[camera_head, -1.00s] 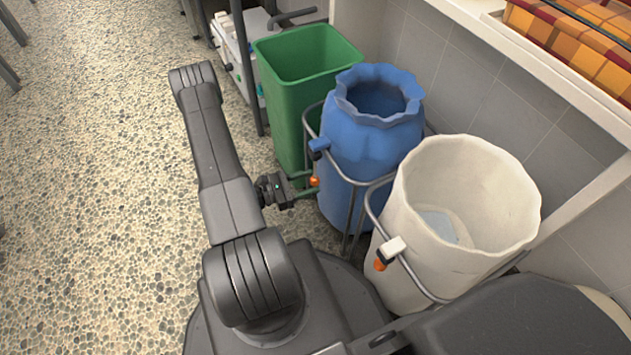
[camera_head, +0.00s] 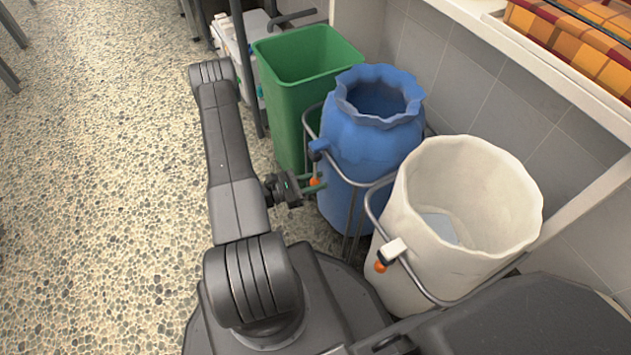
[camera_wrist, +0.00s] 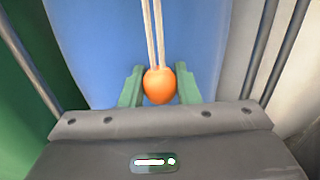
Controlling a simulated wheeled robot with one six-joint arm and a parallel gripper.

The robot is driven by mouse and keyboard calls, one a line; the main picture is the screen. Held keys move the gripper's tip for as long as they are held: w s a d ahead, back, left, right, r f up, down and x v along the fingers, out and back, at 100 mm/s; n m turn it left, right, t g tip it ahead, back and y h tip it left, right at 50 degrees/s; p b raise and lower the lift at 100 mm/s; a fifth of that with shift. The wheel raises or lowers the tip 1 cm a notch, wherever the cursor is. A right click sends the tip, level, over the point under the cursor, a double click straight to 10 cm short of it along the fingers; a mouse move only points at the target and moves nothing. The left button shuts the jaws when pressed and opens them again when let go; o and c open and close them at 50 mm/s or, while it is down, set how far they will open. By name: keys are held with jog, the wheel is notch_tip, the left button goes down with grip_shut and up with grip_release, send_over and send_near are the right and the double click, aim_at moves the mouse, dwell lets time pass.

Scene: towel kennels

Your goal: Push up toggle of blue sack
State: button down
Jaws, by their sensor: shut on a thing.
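The blue sack (camera_head: 365,150) stands upright in a metal frame in the head view and fills the middle of the wrist view (camera_wrist: 100,50). Its blue toggle (camera_head: 318,147) sits near the rim on the left side. Below it an orange bead (camera_head: 315,182) hangs at the end of the cord. In the wrist view pale double cords (camera_wrist: 154,35) run up from the orange bead (camera_wrist: 158,86). My gripper (camera_head: 312,184) has green fingers, one on each side of the bead, and is shut on it. The blue toggle is out of the wrist view.
A green bin (camera_head: 300,70) stands behind the blue sack, and a white sack (camera_head: 465,200) with its own toggle (camera_head: 392,249) stands in front. A shelf with orange checked cloth (camera_head: 570,40) is at the right. The floor at the left is open.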

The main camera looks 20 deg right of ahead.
jog(key=shift+f+b, duration=0.9)
jog(key=shift+f, duration=0.15)
jog(key=c, duration=1.1)
grip_release()
jog(key=shift+a, duration=0.1)
jog(key=shift+a+r, duration=0.1)
jog(key=shift+a, duration=0.15)
jog(key=w+a+p, duration=0.1)
jog(key=a+p, duration=0.2)
jog(key=a, duration=1)
